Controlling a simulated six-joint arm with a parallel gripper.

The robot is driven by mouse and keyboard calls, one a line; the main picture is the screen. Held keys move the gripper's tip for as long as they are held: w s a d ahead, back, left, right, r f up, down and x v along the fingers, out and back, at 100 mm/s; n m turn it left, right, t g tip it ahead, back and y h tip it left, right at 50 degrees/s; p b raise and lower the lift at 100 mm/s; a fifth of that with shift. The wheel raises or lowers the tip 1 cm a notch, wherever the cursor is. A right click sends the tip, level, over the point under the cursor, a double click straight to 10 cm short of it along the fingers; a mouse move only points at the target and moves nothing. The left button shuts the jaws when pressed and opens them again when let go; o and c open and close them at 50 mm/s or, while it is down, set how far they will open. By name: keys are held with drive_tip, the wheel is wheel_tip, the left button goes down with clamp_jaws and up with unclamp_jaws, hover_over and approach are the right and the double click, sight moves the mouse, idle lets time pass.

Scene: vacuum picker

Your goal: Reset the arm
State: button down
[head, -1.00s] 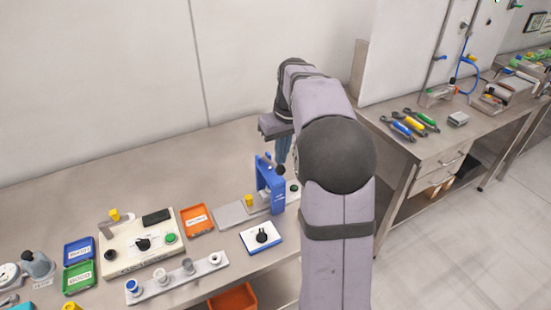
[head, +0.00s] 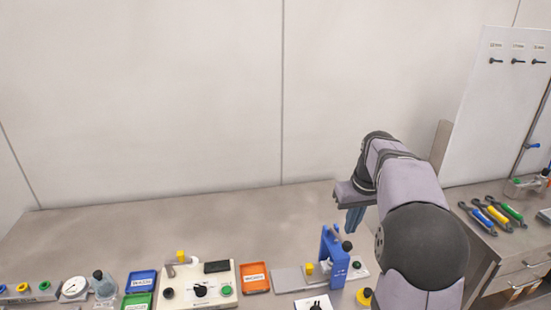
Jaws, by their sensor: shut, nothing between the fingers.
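My arm stands at the right of the head view, bent at the elbow. My gripper (head: 354,219) hangs from its end with blue fingers pointing down. It is shut and holds nothing. It is above and behind the blue upright fixture (head: 335,256) on the bench, and the picture does not show a clear gap or contact between them.
The bench (head: 170,228) is clear along its back. A control box (head: 196,272), an orange tray (head: 255,278), a blue tray (head: 141,281), a green tray (head: 138,301) and a gauge (head: 75,288) line the front. A side bench with tools (head: 496,215) stands right.

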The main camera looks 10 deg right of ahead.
drive_tip(key=s+a+f, duration=0.4)
drive_tip(key=s+a, duration=0.1)
drive_tip(key=s, duration=0.3)
drive_tip(key=s+a+f+g, duration=0.1)
drive_tip(key=s+a+f, duration=0.4)
drive_tip(key=s, duration=0.3)
drive_tip(key=s+a+f+g, duration=0.1)
drive_tip(key=s+a+f, duration=0.3)
drive_tip(key=s+a, duration=0.2)
drive_tip(key=shift+s+a+f, duration=0.15)
drive_tip(key=shift+s+a, duration=0.25)
drive_tip(key=shift+s, duration=0.7)
wheel_tip(320, 180, down, 16)
drive_tip(key=b, duration=1.5)
drive_tip(key=shift+r+b, duration=0.2)
drive_tip(key=shift+b, duration=0.1)
